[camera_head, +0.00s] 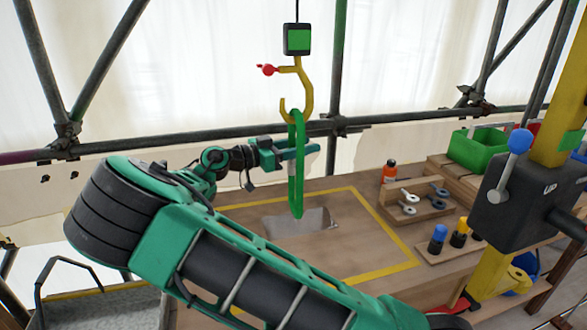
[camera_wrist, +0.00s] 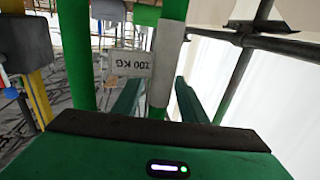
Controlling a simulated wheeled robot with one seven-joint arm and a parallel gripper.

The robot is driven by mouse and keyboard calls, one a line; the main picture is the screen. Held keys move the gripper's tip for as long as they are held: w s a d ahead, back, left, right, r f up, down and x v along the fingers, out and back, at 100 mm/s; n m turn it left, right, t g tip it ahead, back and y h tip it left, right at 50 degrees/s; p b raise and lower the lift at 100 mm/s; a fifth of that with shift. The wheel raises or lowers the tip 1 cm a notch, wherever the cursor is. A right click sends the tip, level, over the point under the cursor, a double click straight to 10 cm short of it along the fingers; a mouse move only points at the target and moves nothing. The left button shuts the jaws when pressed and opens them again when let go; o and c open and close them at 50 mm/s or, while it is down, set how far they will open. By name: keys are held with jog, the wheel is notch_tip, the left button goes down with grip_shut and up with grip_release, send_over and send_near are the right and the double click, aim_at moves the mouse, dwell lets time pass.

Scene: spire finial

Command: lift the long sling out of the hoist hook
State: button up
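The long green sling (camera_head: 298,190) hangs as a narrow loop from the yellow hoist hook (camera_head: 308,95), below a block with a green face (camera_head: 297,39). The hook's red latch piece (camera_head: 268,70) sticks out to the left. My gripper (camera_head: 303,150) is at the sling's upper half. In the wrist view, my gripper (camera_wrist: 157,100) has its fingers apart, with one sling strand with a grey sleeve (camera_wrist: 164,65) between them; whether a finger touches it I cannot tell. The other strand (camera_wrist: 77,55) is left of the fingers. A "200 KG" tag (camera_wrist: 130,65) hangs between the strands.
Below is a wooden bench (camera_head: 240,220) with a yellow outline and a grey plate (camera_head: 300,221). A shackle rack (camera_head: 415,205), an orange bottle (camera_head: 389,172) and a green bin (camera_head: 480,148) stand right. A lever box (camera_head: 515,190) is at front right. Scaffold tubes (camera_head: 400,117) run behind.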

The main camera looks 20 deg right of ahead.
grip_shut()
jog(key=shift+r, duration=0.1)
notch_tip(320, 180, up, 7)
jog(key=a, duration=0.1)
jog(key=s+a, duration=0.1)
jog(key=a, duration=1.6)
